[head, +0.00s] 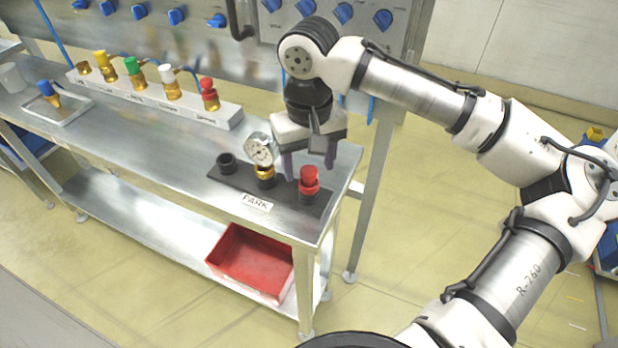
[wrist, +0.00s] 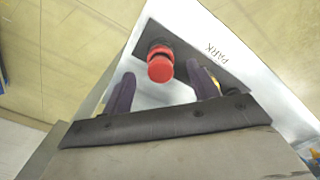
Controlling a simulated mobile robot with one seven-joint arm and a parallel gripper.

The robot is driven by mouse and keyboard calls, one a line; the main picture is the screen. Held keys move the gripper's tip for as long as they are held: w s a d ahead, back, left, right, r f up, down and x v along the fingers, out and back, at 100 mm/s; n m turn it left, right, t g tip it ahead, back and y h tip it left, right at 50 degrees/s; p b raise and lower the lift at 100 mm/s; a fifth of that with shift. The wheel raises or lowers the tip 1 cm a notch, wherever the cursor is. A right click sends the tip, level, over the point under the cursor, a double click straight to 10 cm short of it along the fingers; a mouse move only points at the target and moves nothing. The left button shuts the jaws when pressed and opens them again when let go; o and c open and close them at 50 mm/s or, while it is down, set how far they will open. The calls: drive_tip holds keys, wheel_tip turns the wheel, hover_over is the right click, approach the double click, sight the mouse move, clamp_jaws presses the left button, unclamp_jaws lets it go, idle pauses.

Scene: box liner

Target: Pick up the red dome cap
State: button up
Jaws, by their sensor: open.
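The red dome cap (head: 309,176) stands upright on the right end of a black strip labelled PARK (head: 222,177), near the table's right edge. In the wrist view the red cap (wrist: 160,68) shows beyond the fingertips, between their lines and apart from them. The wrist view shows both fingers (wrist: 167,85) spread wide.
A brass fitting with a dial gauge (head: 262,150) and a black ring (head: 226,163) stand left of the cap on the strip. A white rack (head: 228,114) holds several coloured valves further back. A red bin (head: 250,262) sits on the lower shelf.

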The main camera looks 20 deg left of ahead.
sight(308, 169)
drive_tip(key=shift+a+f, duration=0.1)
drive_tip(key=shift+f, duration=1.45)
drive_tip(key=shift+c, duration=0.3)
drive_tip(key=c, duration=1)
drive_tip(key=shift+r, duration=0.15)
